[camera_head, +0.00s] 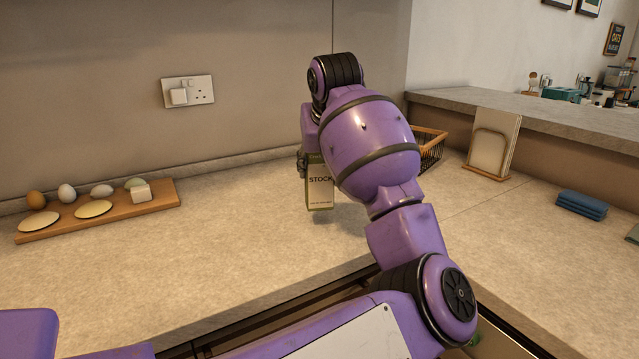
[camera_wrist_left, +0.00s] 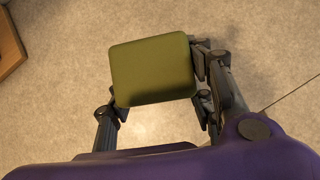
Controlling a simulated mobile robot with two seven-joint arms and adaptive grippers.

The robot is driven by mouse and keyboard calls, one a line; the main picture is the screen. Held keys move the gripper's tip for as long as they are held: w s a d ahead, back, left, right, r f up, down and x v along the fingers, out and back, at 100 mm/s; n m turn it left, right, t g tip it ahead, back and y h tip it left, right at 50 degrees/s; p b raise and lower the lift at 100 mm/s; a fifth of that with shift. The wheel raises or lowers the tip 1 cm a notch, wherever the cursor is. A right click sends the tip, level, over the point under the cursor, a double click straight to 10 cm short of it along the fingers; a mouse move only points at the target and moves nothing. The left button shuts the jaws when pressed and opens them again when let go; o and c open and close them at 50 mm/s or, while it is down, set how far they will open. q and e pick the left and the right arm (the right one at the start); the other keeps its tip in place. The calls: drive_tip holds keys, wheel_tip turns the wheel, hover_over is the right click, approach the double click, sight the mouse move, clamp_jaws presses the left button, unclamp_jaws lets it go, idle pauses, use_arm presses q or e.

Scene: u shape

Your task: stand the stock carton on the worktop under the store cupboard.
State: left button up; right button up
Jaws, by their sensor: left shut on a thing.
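The stock carton (camera_head: 320,188) is a small upright box with a pale front marked STOCK. It is over the worktop (camera_head: 240,225), near the middle of the head view; whether its base touches the worktop I cannot tell. My left gripper (camera_head: 304,163) is shut on the carton, mostly hidden behind my purple arm. In the left wrist view the carton's olive-green top (camera_wrist_left: 153,70) sits between the fingers (camera_wrist_left: 160,105), with worktop below. The store cupboard is not in view. My right gripper is not in view.
A wooden board (camera_head: 100,212) with eggs and other food lies at the left. A wire basket (camera_head: 430,148) is behind my arm. A board in a rack (camera_head: 492,145) and folded blue cloths (camera_head: 582,204) are at the right. A socket (camera_head: 188,91) is on the wall.

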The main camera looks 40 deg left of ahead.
sight(320, 181)
use_arm(q)
drive_tip(key=shift+w+a+f, duration=0.25)
drive_tip(key=shift+f, duration=1.75)
drive_tip(key=shift+f, duration=0.15)
drive_tip(key=o, duration=1.7)
drive_tip(key=shift+c, duration=0.2)
drive_tip(key=shift+d+r, duration=0.1)
drive_tip(key=shift+r, duration=0.25)
drive_tip(key=v, duration=1.1)
drive_tip(key=shift+r, duration=0.2)
